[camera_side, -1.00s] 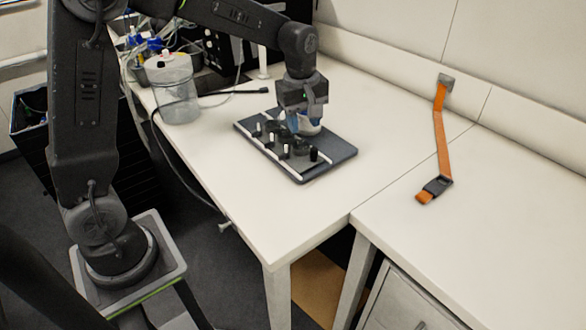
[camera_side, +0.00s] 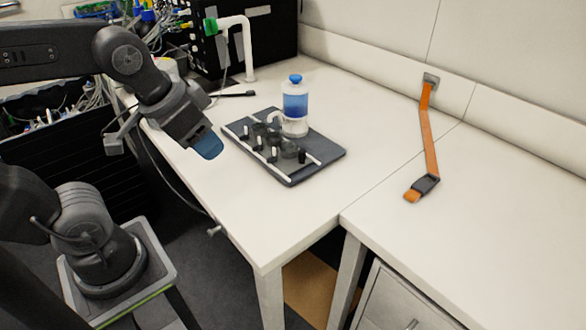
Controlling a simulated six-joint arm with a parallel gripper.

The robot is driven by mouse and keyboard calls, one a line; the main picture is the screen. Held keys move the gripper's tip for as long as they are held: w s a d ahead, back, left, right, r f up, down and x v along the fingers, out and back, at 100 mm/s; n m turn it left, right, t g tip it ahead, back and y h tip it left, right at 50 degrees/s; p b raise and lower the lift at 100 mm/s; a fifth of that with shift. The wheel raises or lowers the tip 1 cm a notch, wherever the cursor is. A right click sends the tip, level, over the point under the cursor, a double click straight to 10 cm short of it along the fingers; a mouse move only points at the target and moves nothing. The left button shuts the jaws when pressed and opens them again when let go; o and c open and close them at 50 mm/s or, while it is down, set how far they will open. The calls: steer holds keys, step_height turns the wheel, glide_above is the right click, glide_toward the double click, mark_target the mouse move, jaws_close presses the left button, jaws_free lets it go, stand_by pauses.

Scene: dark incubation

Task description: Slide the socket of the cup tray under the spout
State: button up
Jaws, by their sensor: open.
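The cup tray (camera_side: 328,153) is a flat dark slab on the white table, with several small black and white posts and dark round sockets on its left part. A bottle (camera_side: 295,105) with blue contents and a blue cap stands upright on the tray's far part. A white bent pipe with a green end, which looks like the spout (camera_side: 234,22), rises at the back in front of the black box, apart from the tray. My gripper (camera_side: 207,147) has blue fingertips, is open, and hangs left of the tray, touching nothing visible. The gap between its fingers is hard to see.
A black box (camera_side: 262,45) with cables stands at the back. A dark rod (camera_side: 235,94) lies between it and the tray. An orange strap (camera_side: 428,135) lies at right. The table is clear in front of and right of the tray.

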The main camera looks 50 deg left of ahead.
steer(key=w+r+m+g, duration=0.2)
steer(key=w+m, duration=0.2)
steer(key=w, duration=0.4)
steer(key=m+g, duration=0.3)
steer(key=m, duration=0.7)
glide_above(302, 150)
step_height(302, 150, down, 6)
step_height(302, 150, down, 14)
steer(key=shift+r, duration=0.15)
jaws_close()
